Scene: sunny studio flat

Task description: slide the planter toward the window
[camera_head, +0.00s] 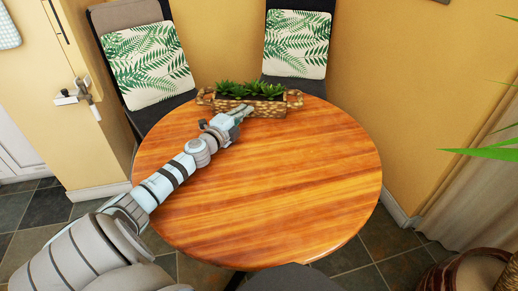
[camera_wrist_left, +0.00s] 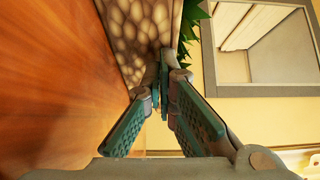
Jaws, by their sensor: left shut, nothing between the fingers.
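The planter (camera_head: 270,106) is a woven basket box with handles at both ends and green succulents in it. It stands at the far edge of the round wooden table (camera_head: 290,190). My left gripper (camera_head: 243,112) is shut and empty, with its fingertips at the near side of the planter, left of its middle. In the left wrist view the fingertips (camera_wrist_left: 164,60) meet close by the woven planter wall (camera_wrist_left: 140,30); I cannot tell whether they touch it. My right gripper is not in view.
Two chairs with leaf-print cushions (camera_head: 150,67) (camera_head: 297,43) stand behind the table. A curtain (camera_head: 480,190) hangs at the right, with plant leaves (camera_head: 490,150) in front. The table's middle and right are bare.

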